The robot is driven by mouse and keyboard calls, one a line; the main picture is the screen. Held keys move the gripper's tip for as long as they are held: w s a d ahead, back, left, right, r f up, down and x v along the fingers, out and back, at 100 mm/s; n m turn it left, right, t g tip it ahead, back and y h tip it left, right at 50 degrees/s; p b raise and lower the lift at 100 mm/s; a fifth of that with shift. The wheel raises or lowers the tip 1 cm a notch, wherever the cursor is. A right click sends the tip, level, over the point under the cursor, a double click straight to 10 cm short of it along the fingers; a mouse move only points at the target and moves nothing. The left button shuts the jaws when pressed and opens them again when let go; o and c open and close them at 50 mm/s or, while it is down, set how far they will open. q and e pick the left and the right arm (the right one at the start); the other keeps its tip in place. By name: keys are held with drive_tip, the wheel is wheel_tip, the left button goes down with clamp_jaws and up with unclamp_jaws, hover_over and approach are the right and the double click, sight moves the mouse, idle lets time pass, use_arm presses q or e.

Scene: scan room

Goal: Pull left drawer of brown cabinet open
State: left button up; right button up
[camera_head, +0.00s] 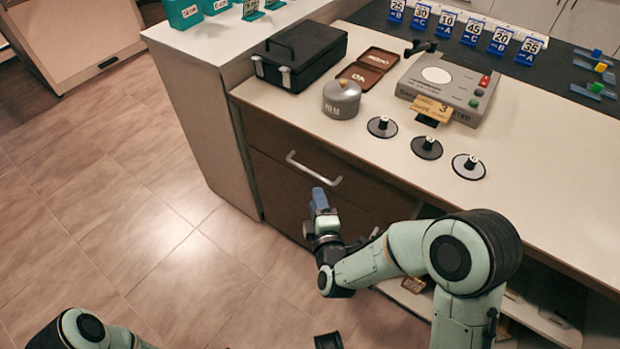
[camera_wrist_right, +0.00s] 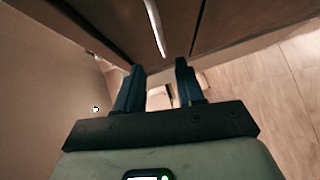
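The brown cabinet (camera_head: 270,135) stands under a pale counter, and its left drawer (camera_head: 275,192) looks flush with the front. The drawer has a pale bar handle (camera_head: 314,168), which also shows in the right wrist view (camera_wrist_right: 155,28). My right gripper (camera_head: 320,196) is just below the handle's right part in the head view. In the right wrist view its two blue-grey fingers (camera_wrist_right: 160,78) are apart with nothing between them, and the handle lies beyond their tips.
The pale counter (camera_head: 540,200) carries a black case (camera_head: 300,55), a grey pot (camera_head: 341,100), a grey device (camera_head: 447,85) and round discs. Open shelves (camera_head: 540,315) lie right of the drawer, partly behind my right arm. The tiled floor (camera_head: 150,220) at left is clear.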

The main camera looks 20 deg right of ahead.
use_arm(q)
drive_tip(key=shift+g, duration=0.8)
drive_tip(key=s+f, duration=0.1)
drive_tip(key=s+f+b, duration=0.1)
drive_tip(key=s, duration=0.1)
drive_tip(key=s+f+b, duration=0.1)
drive_tip(key=shift+s+a+f, duration=0.15)
drive_tip(key=shift+a+f, duration=0.15)
drive_tip(key=shift+f, duration=0.1)
use_arm(e)
drive_tip(key=w+d+f, duration=0.1)
drive_tip(key=w, duration=0.8)
drive_tip(key=shift+w+f, duration=0.25)
drive_tip(key=shift+w, duration=0.15)
drive_tip(key=shift+c, duration=0.3)
clamp_jaws()
